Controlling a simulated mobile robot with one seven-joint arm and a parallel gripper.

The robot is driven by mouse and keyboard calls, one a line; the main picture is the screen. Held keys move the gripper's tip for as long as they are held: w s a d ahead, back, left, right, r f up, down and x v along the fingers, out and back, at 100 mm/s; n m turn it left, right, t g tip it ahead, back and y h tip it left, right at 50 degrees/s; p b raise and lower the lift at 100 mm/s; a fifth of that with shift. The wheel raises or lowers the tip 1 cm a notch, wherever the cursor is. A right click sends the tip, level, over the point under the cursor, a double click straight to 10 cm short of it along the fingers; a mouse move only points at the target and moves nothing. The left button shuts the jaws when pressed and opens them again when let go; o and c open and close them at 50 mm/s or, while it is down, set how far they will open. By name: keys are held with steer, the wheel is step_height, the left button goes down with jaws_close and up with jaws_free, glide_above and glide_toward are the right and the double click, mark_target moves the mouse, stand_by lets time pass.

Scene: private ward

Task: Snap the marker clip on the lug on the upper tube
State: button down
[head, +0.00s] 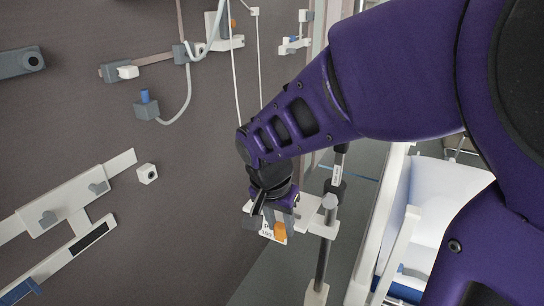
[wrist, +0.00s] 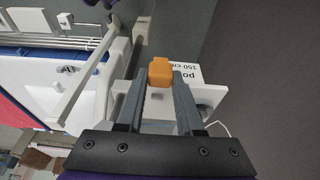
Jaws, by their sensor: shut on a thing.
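My gripper (head: 279,224) is shut on an orange marker clip (head: 280,231), low in the middle of the head view. In the wrist view the clip (wrist: 160,72) sits between the two grey fingertips (wrist: 161,80). A white card (wrist: 187,74) with printed text, partly reading "150 cm", shows beside and behind the clip. I cannot tell whether they touch. A grey upright pole (head: 323,255) with a white bracket (head: 318,228) stands just right of my gripper. I cannot make out the lug, and which part is the upper tube is unclear.
A bed (head: 440,195) with white rails stands at the right, beyond the pole. The dark wall at the left carries white rails (head: 65,205), a small grey box with a blue top (head: 147,108) and other fittings. Thin white lines (head: 234,75) hang behind my arm.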

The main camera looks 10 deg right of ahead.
steer(key=shift+s+a+r, duration=0.3)
steer(key=shift+s+a, duration=0.15)
steer(key=shift+s, duration=0.05)
steer(key=shift+r, duration=0.15)
step_height(320, 180, up, 5)
steer(key=p, duration=0.4)
glide_above(280, 226)
steer(key=s, duration=0.1)
steer(key=shift+s+a, duration=0.1)
steer(key=shift+a, duration=0.35)
steer(key=shift+f+b, duration=0.2)
steer(key=shift+b, duration=0.15)
steer(key=shift+f+b, duration=0.4)
steer(key=shift+f, duration=0.1)
step_height(280, 226, down, 5)
steer(key=b, duration=0.3)
steer(key=shift+r, duration=0.15)
steer(key=shift+w+d+r+p, duration=0.25)
steer(key=shift+w+d, duration=0.1)
steer(key=shift+w, duration=0.15)
steer(key=shift+w+d+r+p, duration=0.15)
steer(key=shift+w+d+p, duration=0.1)
steer(key=shift+w+d, duration=0.15)
steer(key=shift+w+d+f, duration=0.15)
steer(key=shift+w, duration=0.2)
